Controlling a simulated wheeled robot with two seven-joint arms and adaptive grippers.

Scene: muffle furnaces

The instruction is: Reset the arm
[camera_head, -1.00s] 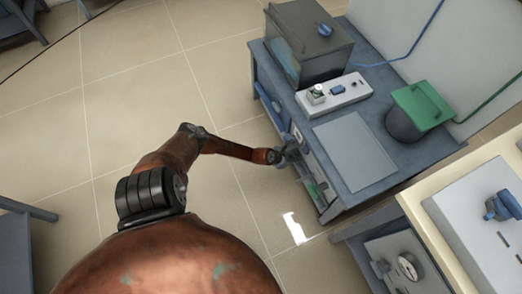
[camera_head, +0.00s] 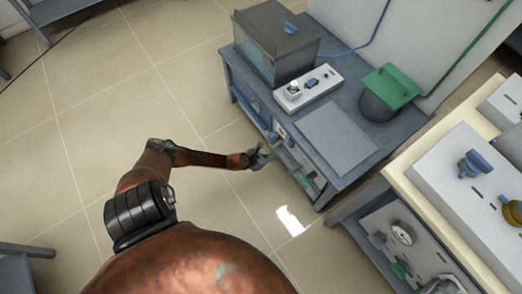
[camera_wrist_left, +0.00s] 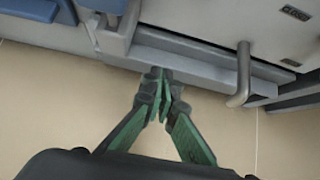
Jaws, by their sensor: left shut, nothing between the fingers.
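My left arm (camera_head: 205,158) reaches in from the left in the head view. Its left gripper (camera_head: 268,156) is shut and empty, in front of the drawer side of the blue-grey bench (camera_head: 372,160). In the left wrist view the green fingers of the left gripper (camera_wrist_left: 165,82) meet at their tips, with nothing between them. They are near a grey ledge of the furniture; I cannot tell whether they touch it. My right gripper is not in view.
On the bench stand a dark glass-fronted box (camera_head: 275,42), a white control unit (camera_head: 308,88), a grey plate (camera_head: 338,136) and a pot with a green lid (camera_head: 390,88). A grey handle (camera_wrist_left: 242,75) juts out right of the fingers. Tiled floor (camera_head: 110,85) is clear at left.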

